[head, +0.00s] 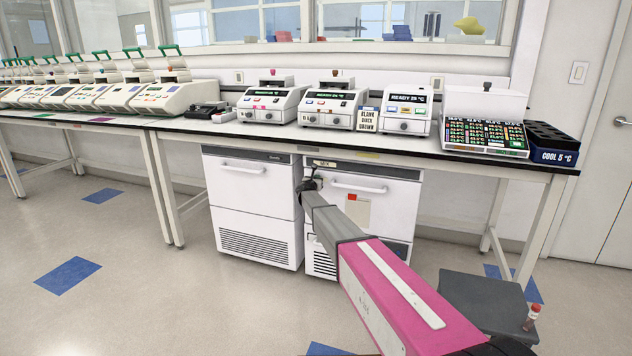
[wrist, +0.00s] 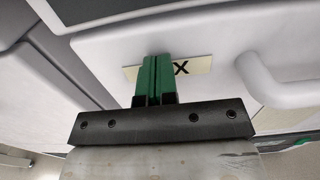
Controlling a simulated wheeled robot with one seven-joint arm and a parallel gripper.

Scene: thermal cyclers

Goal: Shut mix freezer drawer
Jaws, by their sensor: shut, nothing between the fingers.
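The mix freezer (head: 385,222) is the right one of two white freezers under the bench. Its white drawer front (wrist: 215,45) fills much of the wrist view, with a pale label ending in X (wrist: 185,67) and a white handle (wrist: 275,85). The handle also shows in the head view (head: 358,187). The drawer looks flush or nearly so; I cannot tell whether a small gap remains. My gripper (wrist: 155,62) is shut and empty, its green fingertips in front of the label, left of the handle. I cannot tell whether they touch the front. My arm hides the freezer's left part.
The other white freezer (head: 252,210) stands just left. The bench (head: 470,158) above carries thermal cyclers (head: 270,102) and a dark cool block (head: 553,142). A grey stool-like stand (head: 485,300) with a small tube (head: 532,317) is at lower right. The floor at left is clear.

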